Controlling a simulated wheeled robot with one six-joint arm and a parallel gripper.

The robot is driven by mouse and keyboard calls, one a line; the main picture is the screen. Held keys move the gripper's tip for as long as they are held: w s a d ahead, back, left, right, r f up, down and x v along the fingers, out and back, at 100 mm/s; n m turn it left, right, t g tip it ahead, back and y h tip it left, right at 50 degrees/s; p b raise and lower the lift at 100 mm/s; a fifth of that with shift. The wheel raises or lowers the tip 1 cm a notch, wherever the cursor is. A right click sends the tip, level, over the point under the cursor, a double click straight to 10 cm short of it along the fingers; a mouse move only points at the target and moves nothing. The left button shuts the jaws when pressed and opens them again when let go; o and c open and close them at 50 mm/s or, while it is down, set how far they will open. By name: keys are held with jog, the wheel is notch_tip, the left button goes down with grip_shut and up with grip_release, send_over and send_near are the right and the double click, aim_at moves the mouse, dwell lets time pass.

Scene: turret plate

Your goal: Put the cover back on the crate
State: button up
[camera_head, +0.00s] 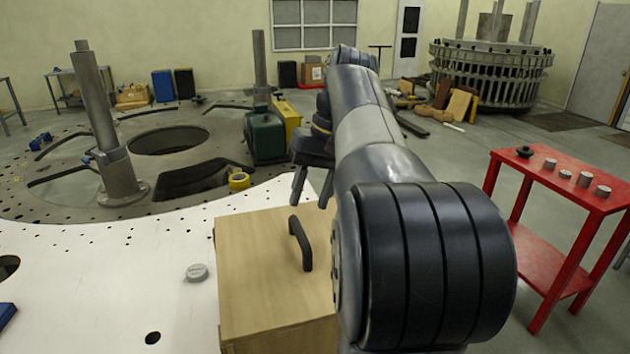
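The cover (255,250) is a light wooden panel with a black upright bar handle (300,243). It shows at bottom centre, at the top of the wooden crate (270,341), whose near side shows below it. I cannot tell whether the cover is seated evenly, because my arm hides its right part. My gripper (309,201) points down above the far end of the cover, beyond the handle.
A white perforated plate (110,280) surrounds the crate's left side, with a small grey disc (197,272) on it. A red table (570,172) with small parts stands at right.

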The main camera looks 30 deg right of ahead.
aim_at(301, 231)
jog(key=shift+v, duration=1.1)
jog(key=shift+d+f, duration=0.1)
jog(key=shift+d, duration=0.05)
jog(key=x, duration=0.8)
jog(key=w+d+x, duration=0.1)
jog(key=x, duration=0.2)
jog(key=shift+w+a+f, duration=0.1)
jog(key=shift+a+f, duration=0.05)
jog(key=shift+f, duration=0.35)
notch_tip(301, 231, up, 2)
jog(key=shift+w+r, duration=0.15)
jog(key=shift+r, duration=0.5)
jog(key=shift+s+a, duration=0.2)
jog(key=shift+s, duration=0.1)
